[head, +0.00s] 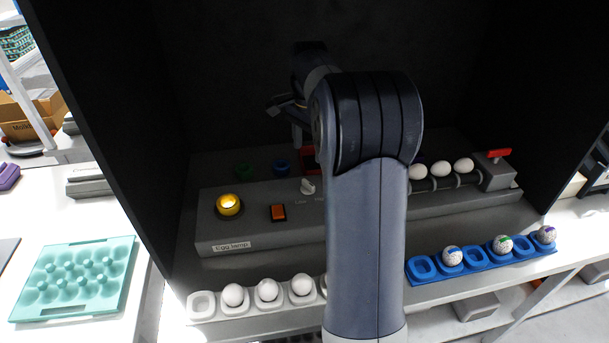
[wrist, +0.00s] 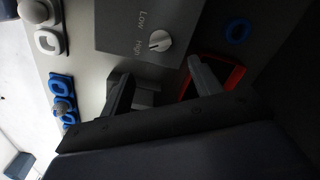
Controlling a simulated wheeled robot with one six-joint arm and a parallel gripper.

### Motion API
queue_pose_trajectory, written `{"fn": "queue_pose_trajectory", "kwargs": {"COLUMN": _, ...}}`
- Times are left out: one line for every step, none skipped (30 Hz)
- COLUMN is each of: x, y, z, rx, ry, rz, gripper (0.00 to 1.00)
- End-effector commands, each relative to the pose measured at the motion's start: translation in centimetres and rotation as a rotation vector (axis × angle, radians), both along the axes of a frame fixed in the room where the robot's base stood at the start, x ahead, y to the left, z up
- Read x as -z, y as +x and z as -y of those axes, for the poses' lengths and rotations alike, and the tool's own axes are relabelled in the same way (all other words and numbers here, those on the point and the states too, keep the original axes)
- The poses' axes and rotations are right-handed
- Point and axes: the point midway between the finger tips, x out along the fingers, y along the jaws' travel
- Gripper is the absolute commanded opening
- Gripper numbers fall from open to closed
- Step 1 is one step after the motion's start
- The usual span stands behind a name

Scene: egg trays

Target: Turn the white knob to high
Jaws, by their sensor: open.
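The white knob (head: 308,186) sits on the grey control panel (head: 245,235) in the head view, with a "Low" label below it and a second label partly hidden by my arm. In the wrist view the knob (wrist: 160,40) is whole, beside the "Low" and "High" labels; I cannot tell exactly where its pointer is set. My gripper (wrist: 162,85) is open and empty, its two dark fingers apart. The knob lies just beyond the fingertips in the wrist view, not between them. In the head view my arm hides most of the gripper.
The panel holds a lit yellow button (head: 229,205) and an orange switch (head: 278,212). White eggs (head: 440,168) lie on rollers at the right. A white egg tray (head: 202,305) and a blue tray (head: 422,268) with speckled eggs stand in front. A teal tray (head: 75,278) is at left.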

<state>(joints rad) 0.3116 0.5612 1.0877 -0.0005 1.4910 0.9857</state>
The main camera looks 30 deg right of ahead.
Motion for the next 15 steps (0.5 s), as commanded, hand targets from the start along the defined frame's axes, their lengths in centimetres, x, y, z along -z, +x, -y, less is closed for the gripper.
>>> {"fn": "queue_pose_trajectory", "kwargs": {"x": 0.3, "y": 0.1, "z": 0.1, "rx": 0.007, "ry": 0.001, "rz": -0.003, "gripper": 0.60}}
{"fn": "queue_pose_trajectory", "kwargs": {"x": 0.5, "y": 0.1, "z": 0.2, "rx": 0.009, "ry": 0.002, "rz": -0.005, "gripper": 0.60}}
{"fn": "queue_pose_trajectory", "kwargs": {"x": 0.8, "y": 0.1, "z": 0.2, "rx": 0.010, "ry": 0.002, "rz": -0.005, "gripper": 0.60}}
{"fn": "queue_pose_trajectory", "kwargs": {"x": 1.1, "y": 0.1, "z": 0.2, "rx": 0.010, "ry": 0.002, "rz": -0.005, "gripper": 0.60}}
{"fn": "queue_pose_trajectory", "kwargs": {"x": 1.5, "y": 0.1, "z": 0.2, "rx": 0.010, "ry": 0.002, "rz": -0.005, "gripper": 0.60}}
{"fn": "queue_pose_trajectory", "kwargs": {"x": 2.1, "y": 0.1, "z": 0.1, "rx": 0.009, "ry": 0.003, "rz": -0.006, "gripper": 0.60}}
{"fn": "queue_pose_trajectory", "kwargs": {"x": 2.7, "y": 0.1, "z": 0.1, "rx": 0.009, "ry": 0.003, "rz": -0.006, "gripper": 0.60}}
{"fn": "queue_pose_trajectory", "kwargs": {"x": 3.2, "y": 0.0, "z": 0.1, "rx": 0.009, "ry": 0.003, "rz": -0.006, "gripper": 0.60}}
{"fn": "queue_pose_trajectory", "kwargs": {"x": 4.0, "y": 0.1, "z": 0.1, "rx": 0.008, "ry": 0.002, "rz": -0.007, "gripper": 0.60}}
{"fn": "queue_pose_trajectory", "kwargs": {"x": 4.6, "y": 0.0, "z": 0.1, "rx": 0.008, "ry": 0.003, "rz": -0.007, "gripper": 0.60}}
{"fn": "queue_pose_trajectory", "kwargs": {"x": 5.2, "y": 0.0, "z": 0.1, "rx": 0.008, "ry": 0.002, "rz": -0.007, "gripper": 0.60}}
{"fn": "queue_pose_trajectory", "kwargs": {"x": 6.0, "y": 0.0, "z": 0.1, "rx": 0.008, "ry": 0.002, "rz": -0.007, "gripper": 0.60}}
{"fn": "queue_pose_trajectory", "kwargs": {"x": 6.5, "y": 0.0, "z": 0.1, "rx": 0.008, "ry": 0.003, "rz": -0.006, "gripper": 0.60}}
{"fn": "queue_pose_trajectory", "kwargs": {"x": 7.1, "y": 0.0, "z": 0.1, "rx": 0.008, "ry": 0.003, "rz": -0.006, "gripper": 0.60}}
{"fn": "queue_pose_trajectory", "kwargs": {"x": 7.8, "y": 0.0, "z": 0.1, "rx": 0.007, "ry": 0.003, "rz": -0.006, "gripper": 0.60}}
